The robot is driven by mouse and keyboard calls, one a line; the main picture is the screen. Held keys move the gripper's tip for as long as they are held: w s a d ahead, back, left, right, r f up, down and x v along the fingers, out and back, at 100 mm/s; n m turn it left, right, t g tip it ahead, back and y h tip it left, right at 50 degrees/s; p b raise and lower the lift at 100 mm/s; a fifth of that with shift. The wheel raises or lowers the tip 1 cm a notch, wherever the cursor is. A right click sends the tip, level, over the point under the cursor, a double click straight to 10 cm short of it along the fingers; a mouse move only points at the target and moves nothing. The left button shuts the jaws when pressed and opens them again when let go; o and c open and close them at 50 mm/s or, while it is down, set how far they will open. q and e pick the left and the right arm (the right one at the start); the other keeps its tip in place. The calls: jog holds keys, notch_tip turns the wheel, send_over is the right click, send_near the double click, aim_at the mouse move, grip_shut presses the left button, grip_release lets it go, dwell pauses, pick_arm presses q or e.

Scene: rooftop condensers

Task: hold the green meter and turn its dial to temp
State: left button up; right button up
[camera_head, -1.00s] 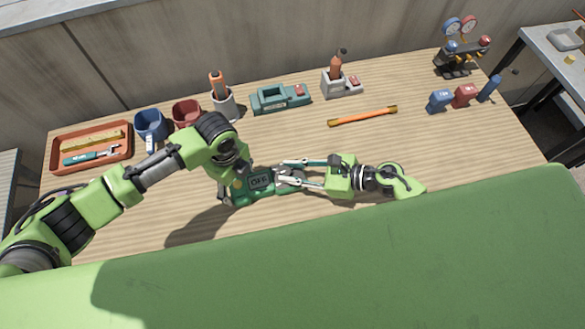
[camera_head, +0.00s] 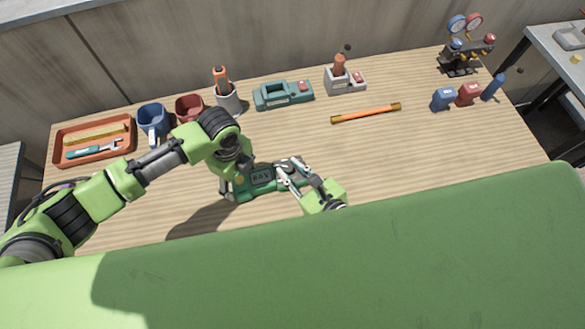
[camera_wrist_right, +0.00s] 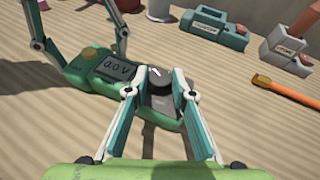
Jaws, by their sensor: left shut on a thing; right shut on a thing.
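The green meter (camera_head: 262,190) lies on the wooden table, and its grey display (camera_wrist_right: 113,68) reads 0.0 V in the right wrist view. Its dark round dial (camera_wrist_right: 158,76) sits beside the display, between my right fingertips. My right gripper (camera_head: 291,168) is shut on the dial, with its arm coming from the lower right; its fingers also show in the right wrist view (camera_wrist_right: 160,84). The dial's markings are too small to read.
Behind the meter stand a teal device (camera_head: 283,94), a grey holder (camera_head: 345,80), a cup with an orange-handled tool (camera_head: 228,100), two mugs and a red tray (camera_head: 94,160). An orange rod (camera_head: 366,113) lies to the right. The table's right front is clear.

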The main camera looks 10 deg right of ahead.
jog(key=shift+s+a+f+m+h, duration=0.1)
jog(key=shift+s+a+m+h, duration=0.1)
jog(key=shift+m+h, duration=0.1)
dwell(0.4)
jog(key=o, duration=1.1)
jog(key=shift+w, duration=0.1)
jog(key=shift+d, duration=0.1)
jog(key=v, duration=1.2)
